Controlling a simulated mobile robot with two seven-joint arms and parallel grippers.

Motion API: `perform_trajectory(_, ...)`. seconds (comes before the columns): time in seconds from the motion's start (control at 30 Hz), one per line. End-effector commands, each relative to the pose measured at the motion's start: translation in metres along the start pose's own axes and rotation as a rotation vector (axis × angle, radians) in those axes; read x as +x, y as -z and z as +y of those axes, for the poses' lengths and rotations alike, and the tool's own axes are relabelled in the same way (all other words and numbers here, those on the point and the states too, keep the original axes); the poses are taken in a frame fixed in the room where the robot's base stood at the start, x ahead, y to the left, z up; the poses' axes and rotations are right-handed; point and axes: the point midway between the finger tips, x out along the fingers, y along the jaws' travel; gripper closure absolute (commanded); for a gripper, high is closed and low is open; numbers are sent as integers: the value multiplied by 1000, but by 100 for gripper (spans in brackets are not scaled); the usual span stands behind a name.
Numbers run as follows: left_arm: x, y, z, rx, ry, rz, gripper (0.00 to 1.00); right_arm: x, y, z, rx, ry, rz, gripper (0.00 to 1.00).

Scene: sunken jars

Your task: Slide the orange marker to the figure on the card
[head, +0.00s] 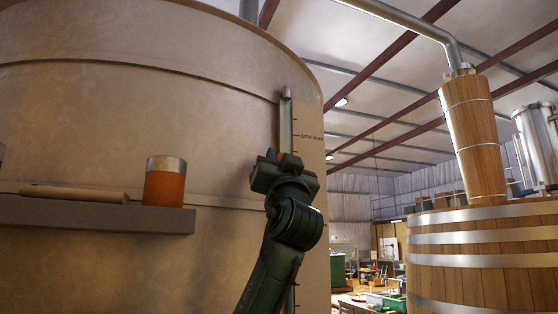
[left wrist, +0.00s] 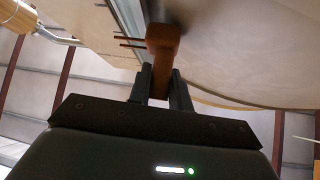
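My left gripper (head: 272,160) is raised against the upright sight tube (head: 286,112) on the big tan tank, in front of the scale strip (head: 309,140). In the left wrist view, an orange-brown block, the orange marker (left wrist: 163,50), sits between the two fingers of this gripper (left wrist: 161,84). The fingers appear to touch it on both sides. In the head view the gripper hides the marker. The scale has tick marks and small lettering near its top, too small to read surely. A card with a figure cannot be made out. My right gripper is not in view.
A grey shelf (head: 90,215) juts from the tank at left. It bears an orange jar with a grey top band (head: 165,182) and a flat tan object (head: 75,194). A wooden vat (head: 480,255) with a pipe stands at right. Air right of the gripper is free.

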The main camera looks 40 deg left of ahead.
Motion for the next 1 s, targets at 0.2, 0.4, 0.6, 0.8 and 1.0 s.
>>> perform_trajectory(0.2,0,0,0,0,0,0,100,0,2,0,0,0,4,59)
perform_trajectory(0.4,0,0,0,0,0,0,100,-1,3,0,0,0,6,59)
perform_trajectory(0.6,-6,-6,2,0,-1,-1,100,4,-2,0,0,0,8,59)
perform_trajectory(0.8,-34,-33,11,-2,-4,0,100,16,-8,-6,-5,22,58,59)
perform_trajectory(1.0,-62,-61,19,-2,-3,0,100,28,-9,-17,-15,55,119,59)
